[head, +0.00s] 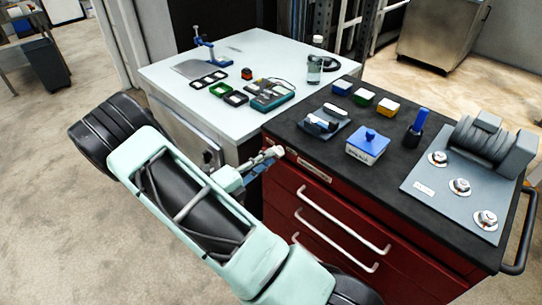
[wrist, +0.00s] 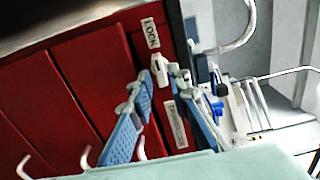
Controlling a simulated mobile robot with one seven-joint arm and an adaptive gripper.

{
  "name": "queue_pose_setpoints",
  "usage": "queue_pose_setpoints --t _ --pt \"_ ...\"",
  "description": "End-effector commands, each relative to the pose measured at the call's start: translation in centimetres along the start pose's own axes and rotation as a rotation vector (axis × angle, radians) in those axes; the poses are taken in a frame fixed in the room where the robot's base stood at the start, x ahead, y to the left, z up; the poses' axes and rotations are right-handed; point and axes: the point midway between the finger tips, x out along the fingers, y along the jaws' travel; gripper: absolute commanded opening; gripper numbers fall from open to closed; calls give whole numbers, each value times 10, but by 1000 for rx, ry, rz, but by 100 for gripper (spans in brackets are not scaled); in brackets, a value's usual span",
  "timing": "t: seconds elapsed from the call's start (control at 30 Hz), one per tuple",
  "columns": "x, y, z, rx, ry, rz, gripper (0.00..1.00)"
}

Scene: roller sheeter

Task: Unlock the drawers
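The red drawer cabinet (head: 335,215) stands at the right with its drawers shut and white bar handles on the front. In the wrist view a white lock knob (wrist: 158,68) sits on the red front, below a label (wrist: 150,32) reading LOCK. My gripper (wrist: 156,80) has its two blue fingers apart, one on each side of the knob. I cannot tell whether either fingertip touches it. In the head view my gripper (head: 262,162) is at the cabinet's upper left front corner, and my arm hides part of the drawers.
A white workbench (head: 165,74) with tools adjoins at left. Floor at left is clear.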

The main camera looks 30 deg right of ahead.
Motion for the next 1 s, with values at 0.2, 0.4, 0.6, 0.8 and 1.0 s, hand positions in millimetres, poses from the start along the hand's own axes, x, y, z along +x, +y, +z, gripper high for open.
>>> queue_pose_setpoints --t 0.2,0.4,0.6,0.8,1.0 --pt "20 0 0 0 0 1 17" --pt "21 0 0 0 -1 1 17" --pt "21 0 0 1 -1 1 6" --pt "21 0 0 1 -1 1 0" --pt "21 0 0 16 -1 1 0"
